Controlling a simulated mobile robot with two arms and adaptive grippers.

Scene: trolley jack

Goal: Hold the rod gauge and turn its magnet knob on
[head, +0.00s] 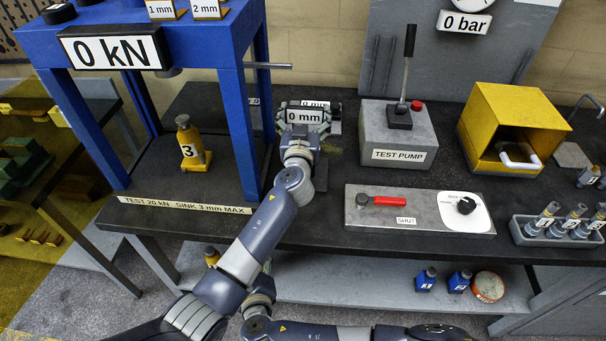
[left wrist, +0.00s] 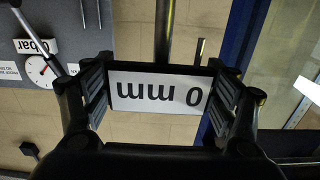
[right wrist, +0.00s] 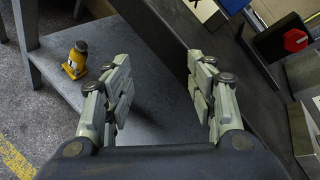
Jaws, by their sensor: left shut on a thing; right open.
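The rod gauge's white "0 mm" display (head: 306,116) is at my left gripper (head: 302,128), just right of the blue press. In the left wrist view the display (left wrist: 160,94) appears upside down between the two fingers, which are shut on the gauge. A rod (left wrist: 165,35) runs up behind it. In the right wrist view a red knob (right wrist: 295,40) on a dark block, seemingly the gauge's magnet base, shows at upper right. My right gripper (right wrist: 160,85) is open and empty, low beside the bench, apart from the knob. My left arm hides most of the base in the head view.
The blue press (head: 235,110) stands left. The grey test pump (head: 397,140) and a valve panel (head: 335,222) with a red lever stand right. The dark bench edge (right wrist: 185,40) lies beside my right gripper. A small yellow jack (right wrist: 75,60) stands on the lower shelf.

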